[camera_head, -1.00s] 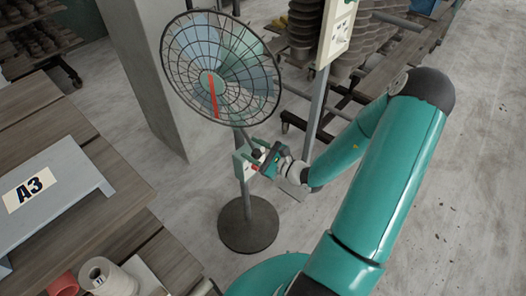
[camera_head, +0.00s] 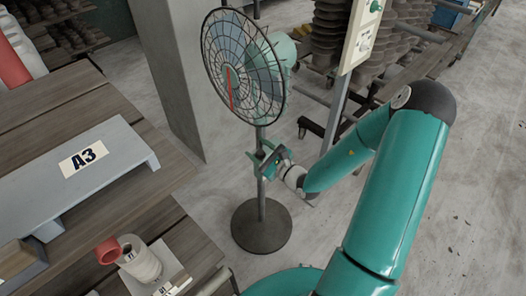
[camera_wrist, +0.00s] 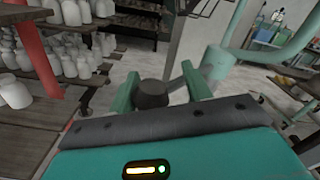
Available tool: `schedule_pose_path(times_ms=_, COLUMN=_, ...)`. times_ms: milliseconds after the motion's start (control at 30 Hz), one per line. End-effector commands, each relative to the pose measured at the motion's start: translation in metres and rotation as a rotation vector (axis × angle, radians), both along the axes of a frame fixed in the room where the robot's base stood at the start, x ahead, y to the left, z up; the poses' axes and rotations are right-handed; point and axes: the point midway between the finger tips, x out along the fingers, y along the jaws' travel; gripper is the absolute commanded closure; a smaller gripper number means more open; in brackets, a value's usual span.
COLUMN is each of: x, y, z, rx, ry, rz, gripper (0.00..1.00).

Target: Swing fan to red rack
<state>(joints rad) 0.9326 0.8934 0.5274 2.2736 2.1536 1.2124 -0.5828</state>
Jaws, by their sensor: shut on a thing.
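The standing fan (camera_head: 243,65) is in the upper middle of the head view. Its round wire cage faces left and toward me, with a red stripe at the hub. Its pole (camera_head: 261,200) stands upright on a round dark base (camera_head: 261,226). My gripper (camera_head: 262,158) is at the pole below the cage, shut on part of the fan. The gripped part is largely hidden in the head view. In the wrist view a dark round knob (camera_wrist: 152,94) shows between my fingers. A red rack post (camera_wrist: 36,48) stands at left there, beside shelves of white pots (camera_wrist: 72,62).
A wooden table (camera_head: 105,90) with a grey A3 stand (camera_head: 110,165) fills the left. A red ring (camera_head: 108,251) and white spool (camera_head: 140,262) lie near. A concrete pillar (camera_head: 180,80) stands behind the fan. A control box (camera_head: 362,35) stands right. Floor at right is clear.

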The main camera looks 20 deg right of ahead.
Motion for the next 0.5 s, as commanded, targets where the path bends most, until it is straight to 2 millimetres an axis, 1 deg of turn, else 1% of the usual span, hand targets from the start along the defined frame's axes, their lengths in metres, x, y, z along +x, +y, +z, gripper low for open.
schedule_pose_path(times_ms=33, x=0.0019, y=-0.0025, z=-0.0034, rx=0.0, ry=0.012, rz=-0.008, gripper=0.92)
schedule_pose_path(times_ms=333, x=0.0027, y=-0.0052, z=-0.0045, rx=-0.001, ry=0.014, rz=-0.015, gripper=0.92)
schedule_pose_path(times_ms=367, x=0.0027, y=-0.0054, z=-0.0046, rx=-0.001, ry=0.014, rz=-0.017, gripper=0.49)
schedule_pose_path(times_ms=400, x=0.0025, y=-0.0057, z=-0.0046, rx=-0.002, ry=0.014, rz=-0.017, gripper=0.47)
schedule_pose_path(times_ms=500, x=0.0016, y=-0.006, z=-0.0052, rx=-0.001, ry=0.015, rz=-0.018, gripper=0.47)
